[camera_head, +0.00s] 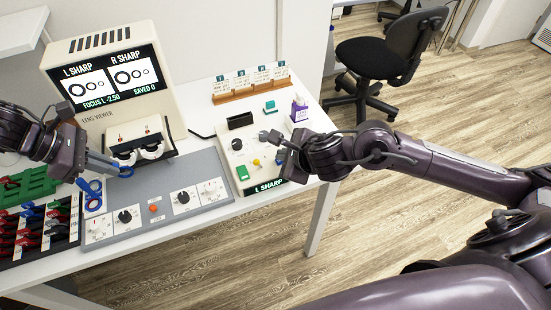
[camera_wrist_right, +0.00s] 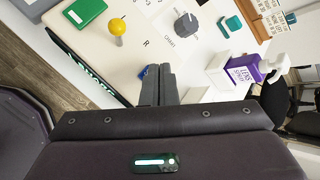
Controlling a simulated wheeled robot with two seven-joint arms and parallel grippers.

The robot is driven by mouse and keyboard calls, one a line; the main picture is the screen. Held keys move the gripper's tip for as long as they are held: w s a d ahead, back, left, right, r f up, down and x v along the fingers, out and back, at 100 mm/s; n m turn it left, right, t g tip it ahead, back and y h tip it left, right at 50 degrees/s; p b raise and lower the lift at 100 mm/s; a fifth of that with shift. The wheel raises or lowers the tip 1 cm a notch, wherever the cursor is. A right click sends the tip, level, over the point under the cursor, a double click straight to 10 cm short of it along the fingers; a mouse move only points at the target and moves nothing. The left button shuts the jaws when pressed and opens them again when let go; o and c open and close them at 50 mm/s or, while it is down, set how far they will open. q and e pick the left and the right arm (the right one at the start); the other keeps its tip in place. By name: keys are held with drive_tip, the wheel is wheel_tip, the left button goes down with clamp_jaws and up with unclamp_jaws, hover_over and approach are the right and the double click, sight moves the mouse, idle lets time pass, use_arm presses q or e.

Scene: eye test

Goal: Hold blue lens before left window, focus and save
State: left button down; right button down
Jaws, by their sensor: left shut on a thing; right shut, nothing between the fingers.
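The lens viewer (camera_head: 105,52) stands at the back left; its screen reads L SHARP, R SHARP, FOCUS L -2.50, SAVED 0. My left gripper (camera_head: 114,167) is shut on the blue lens (camera_head: 127,171), a small blue ring. In the picture it lies just below the left window (camera_head: 124,154); I cannot tell the exact gap or alignment. My right gripper (camera_head: 268,137) is shut and empty over the control box (camera_head: 229,153). In the right wrist view its closed fingers (camera_wrist_right: 160,78) point at the panel, near an R label and partly over a small blue part.
The box has a yellow knob (camera_wrist_right: 117,27), a green button (camera_wrist_right: 85,12), a grey dial (camera_wrist_right: 186,25) and an L SHARP display.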

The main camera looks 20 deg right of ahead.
drive_tip(key=shift+f, duration=0.3)
idle(0.4)
drive_tip(key=shift+r, duration=0.85)
drive_tip(key=shift+r, duration=0.1)
drive_tip(key=shift+r, duration=2.35)
drive_tip(key=shift+s+r, duration=0.1)
